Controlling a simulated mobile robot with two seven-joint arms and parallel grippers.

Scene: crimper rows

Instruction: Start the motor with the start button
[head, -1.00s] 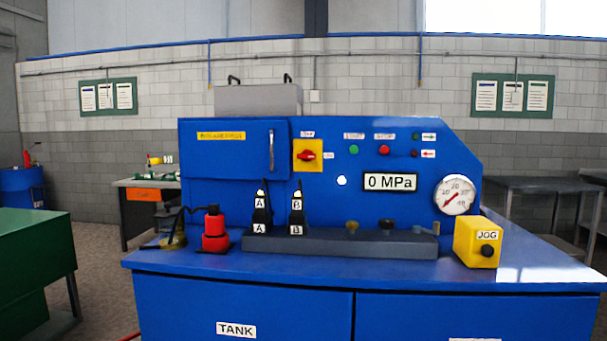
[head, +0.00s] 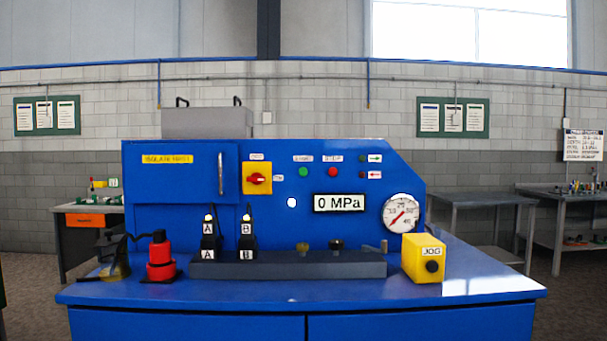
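The blue machine (head: 330,235) stands ahead of me with an upright control panel. The green start button (head: 303,172) is on the panel under a small white label. The red stop button (head: 333,172) is just to its right. A red rotary switch (head: 258,179) on a yellow plate is to the left of the buttons. A white lamp (head: 292,202) shows below the buttons. The display (head: 339,202) reads 0 MPa. Neither of my grippers is in the head view.
On the machine's top are a red cylinder (head: 160,258), two connectors marked A (head: 209,238) and B (head: 247,237), a grey block (head: 290,266), a yellow JOG box (head: 423,258) and a round gauge (head: 400,213). Side tables stand behind, left and right.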

